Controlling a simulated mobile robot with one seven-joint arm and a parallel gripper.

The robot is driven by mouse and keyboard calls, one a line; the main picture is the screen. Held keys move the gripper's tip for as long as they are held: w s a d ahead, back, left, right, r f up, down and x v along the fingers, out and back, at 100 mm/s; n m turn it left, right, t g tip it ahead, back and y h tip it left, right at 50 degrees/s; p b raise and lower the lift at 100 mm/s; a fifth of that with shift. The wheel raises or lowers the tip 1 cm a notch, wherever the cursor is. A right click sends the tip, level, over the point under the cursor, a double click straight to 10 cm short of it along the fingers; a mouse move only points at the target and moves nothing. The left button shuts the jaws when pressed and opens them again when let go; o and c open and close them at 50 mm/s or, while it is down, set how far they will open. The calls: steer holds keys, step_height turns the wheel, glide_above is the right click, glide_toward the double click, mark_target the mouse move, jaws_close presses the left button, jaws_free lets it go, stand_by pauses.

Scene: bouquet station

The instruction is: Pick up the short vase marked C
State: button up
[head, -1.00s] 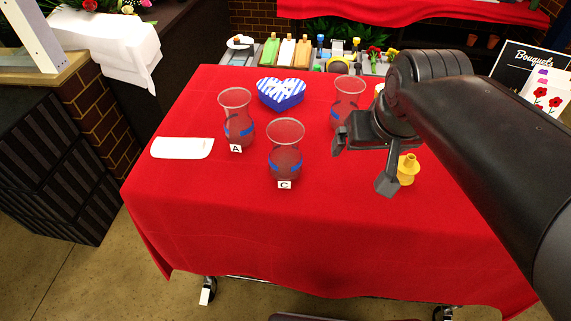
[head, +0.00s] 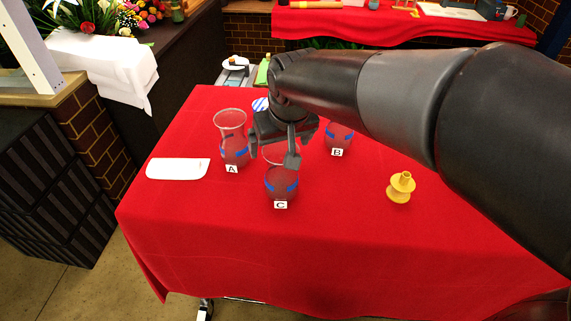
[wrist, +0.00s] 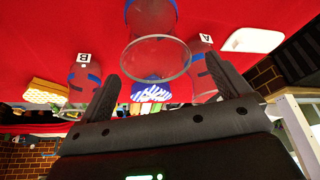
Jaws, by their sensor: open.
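The short vase marked C (head: 281,187) stands upright on the red table, clear with a blue band and a white C tag. My gripper (head: 273,158) is open and empty, and in the head view it hides much of the vase's rim and upper part. In the wrist view vase C (wrist: 155,25) shows with its round rim toward the camera, between and beyond my two open fingers (wrist: 168,82). I cannot tell whether a finger touches the glass.
Vase A (head: 231,140) stands left of C and vase B (head: 339,138) stands right and behind. A yellow spool-like object (head: 400,187) stands at the right. A white card (head: 177,169) lies at the left. The front of the red table (head: 240,250) is clear.

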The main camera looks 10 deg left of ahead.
mark_target(280, 154)
steer(key=x, duration=0.5)
steer(key=shift+s+d+f, duration=0.15)
steer(key=shift+d, duration=0.1)
steer(key=shift+c, duration=0.3)
steer(key=c, duration=1.8)
steer(key=shift+c, duration=0.6)
steer(key=shift+r, duration=0.25)
